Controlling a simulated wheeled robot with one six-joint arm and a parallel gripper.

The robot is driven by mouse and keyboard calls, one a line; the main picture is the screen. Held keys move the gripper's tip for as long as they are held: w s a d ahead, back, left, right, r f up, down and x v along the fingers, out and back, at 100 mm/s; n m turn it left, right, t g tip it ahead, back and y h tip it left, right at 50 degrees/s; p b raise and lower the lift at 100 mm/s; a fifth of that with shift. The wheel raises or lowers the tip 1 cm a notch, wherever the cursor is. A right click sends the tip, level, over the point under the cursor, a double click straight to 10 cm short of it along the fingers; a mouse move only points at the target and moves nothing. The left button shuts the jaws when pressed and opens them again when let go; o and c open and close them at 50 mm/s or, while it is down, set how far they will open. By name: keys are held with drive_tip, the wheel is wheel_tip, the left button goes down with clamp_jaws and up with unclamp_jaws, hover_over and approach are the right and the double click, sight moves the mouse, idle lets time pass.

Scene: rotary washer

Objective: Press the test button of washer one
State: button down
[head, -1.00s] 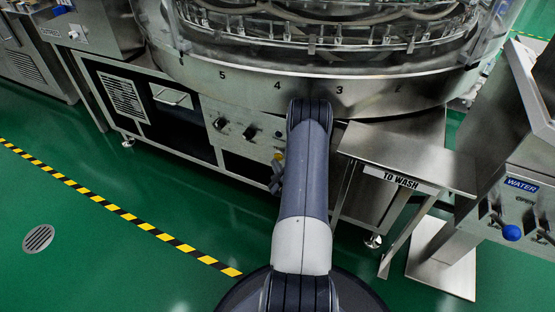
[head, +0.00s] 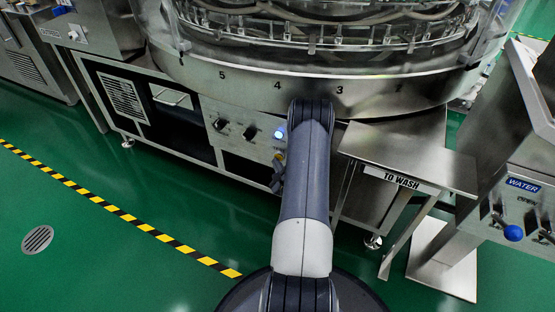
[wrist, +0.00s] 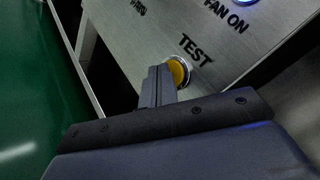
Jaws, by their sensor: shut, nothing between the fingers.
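The yellow test button (wrist: 179,72) sits in a silver ring below the word TEST on the metal panel in the wrist view. In the head view it is a small yellow spot (head: 279,155) beside my arm. My gripper (wrist: 161,74) is shut and empty. Its fingertips cover the button's left side and seem to be against it; how far the button is pushed in cannot be told. My gripper also shows in the head view (head: 278,172), partly behind my arm. The washer (head: 250,88) is a large round steel machine with numbers along its rim.
A blue-lit FAN ON button (wrist: 246,1) is above TEST; its light shows in the head view (head: 280,132). Two dark knobs (head: 235,129) are to the left. A steel TO WASH table (head: 410,160) stands right of my arm. Green floor is open at left.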

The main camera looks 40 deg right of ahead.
idle(0.4)
drive_tip(key=shift+s+a, duration=0.3)
drive_tip(key=shift+a, duration=0.4)
drive_tip(key=a, duration=0.1)
drive_tip(key=s+a, duration=0.1)
drive_tip(key=a, duration=0.1)
drive_tip(key=s+a, duration=0.1)
drive_tip(key=shift+a+b, duration=0.3)
idle(0.4)
drive_tip(key=p, duration=0.1)
drive_tip(key=d+p, duration=0.1)
drive_tip(key=p, duration=0.1)
drive_tip(key=shift+w+r, duration=0.25)
